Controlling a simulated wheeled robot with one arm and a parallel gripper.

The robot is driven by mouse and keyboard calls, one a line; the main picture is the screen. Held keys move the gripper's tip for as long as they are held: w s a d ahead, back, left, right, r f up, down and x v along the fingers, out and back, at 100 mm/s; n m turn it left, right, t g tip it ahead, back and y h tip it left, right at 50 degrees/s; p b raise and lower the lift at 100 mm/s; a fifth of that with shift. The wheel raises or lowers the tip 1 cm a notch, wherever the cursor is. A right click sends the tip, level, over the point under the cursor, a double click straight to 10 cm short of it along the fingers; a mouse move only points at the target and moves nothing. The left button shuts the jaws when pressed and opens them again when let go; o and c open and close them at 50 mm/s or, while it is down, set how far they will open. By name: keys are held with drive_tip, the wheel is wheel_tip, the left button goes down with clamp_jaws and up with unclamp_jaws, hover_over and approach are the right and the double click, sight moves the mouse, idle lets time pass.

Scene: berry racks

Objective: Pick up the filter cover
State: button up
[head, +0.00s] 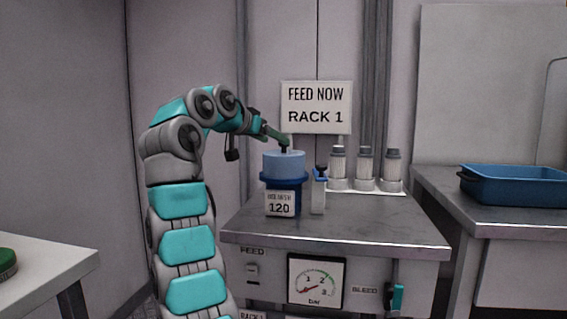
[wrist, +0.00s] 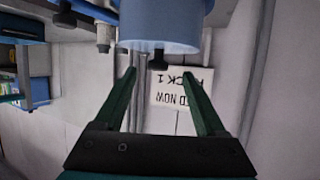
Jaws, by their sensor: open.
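The filter cover (head: 284,163) is a light blue cylinder with a black knob on top. It sits on the dark blue filter housing (head: 285,181), which carries a label reading 120. In the wrist view, which is upside down, the cover (wrist: 160,25) fills the top middle and its black knob (wrist: 158,61) points toward my gripper. My gripper (wrist: 158,72) is open and empty, with one green finger on each side of the knob and apart from it. In the head view my gripper (head: 284,140) is just above the cover.
A small valve-like part (head: 319,190) stands just right of the housing. Several filter cartridges (head: 365,168) stand in a white rack behind it. A blue tray (head: 515,186) sits on the right bench. The steel bench top (head: 375,228) is clear in front. A sign (head: 316,107) hangs behind.

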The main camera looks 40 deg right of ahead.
drive_tip(key=shift+p+x, duration=0.3)
drive_tip(key=shift+x, duration=2.7)
drive_tip(key=shift+s+d+r, duration=0.1)
drive_tip(key=shift+s+r, duration=0.05)
clamp_jaws()
